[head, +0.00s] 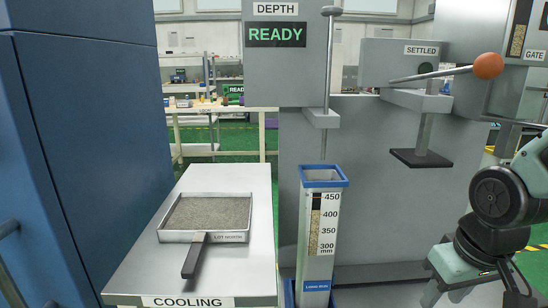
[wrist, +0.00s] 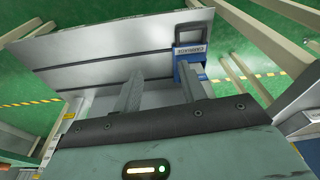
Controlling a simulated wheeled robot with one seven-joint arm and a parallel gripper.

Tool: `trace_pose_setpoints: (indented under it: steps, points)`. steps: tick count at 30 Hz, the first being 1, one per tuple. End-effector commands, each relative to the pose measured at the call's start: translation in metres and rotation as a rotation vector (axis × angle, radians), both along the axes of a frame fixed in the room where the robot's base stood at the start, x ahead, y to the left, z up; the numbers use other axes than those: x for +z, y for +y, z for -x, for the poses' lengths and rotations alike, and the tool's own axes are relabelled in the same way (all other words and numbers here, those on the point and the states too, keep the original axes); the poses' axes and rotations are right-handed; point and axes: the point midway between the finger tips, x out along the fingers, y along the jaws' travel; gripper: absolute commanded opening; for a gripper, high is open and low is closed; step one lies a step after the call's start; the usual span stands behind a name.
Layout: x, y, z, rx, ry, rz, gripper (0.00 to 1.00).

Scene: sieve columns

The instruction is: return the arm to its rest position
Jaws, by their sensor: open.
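My gripper (wrist: 158,82) is open in the wrist view, its two grey fingers spread apart with nothing held between them. A blue labelled block with a dark handle (wrist: 190,50) shows beyond the right finger, partly hidden by it; I cannot tell how far off it is.
A square pan of grey grains (head: 208,212) rests on the COOLING bench (head: 130,270). A tall column with a blue rim (head: 324,180) stands right of it. A lever with an orange knob (head: 488,66) juts out above my arm. A blue cabinet (head: 85,140) stands left.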

Motion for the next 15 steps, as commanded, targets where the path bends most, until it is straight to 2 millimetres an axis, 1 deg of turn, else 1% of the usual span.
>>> trace_pose_setpoints:
  steps: [1, 3, 8, 9, 11, 14, 15]
  points:
    - [0.002, 0.014, 0.006, 0.044, 0.010, -0.001, 0.41]
    - [0.003, 0.033, 0.015, 0.101, 0.028, -0.003, 0.41]
    - [0.008, 0.073, 0.043, 0.241, 0.070, 0.001, 0.41]
    - [0.009, 0.083, 0.051, 0.280, 0.080, 0.003, 0.41]
    - [0.011, 0.097, 0.065, 0.339, 0.098, 0.008, 0.41]
    - [0.014, 0.119, 0.092, 0.444, 0.129, 0.021, 0.41]
    - [0.015, 0.127, 0.104, 0.488, 0.142, 0.028, 0.41]
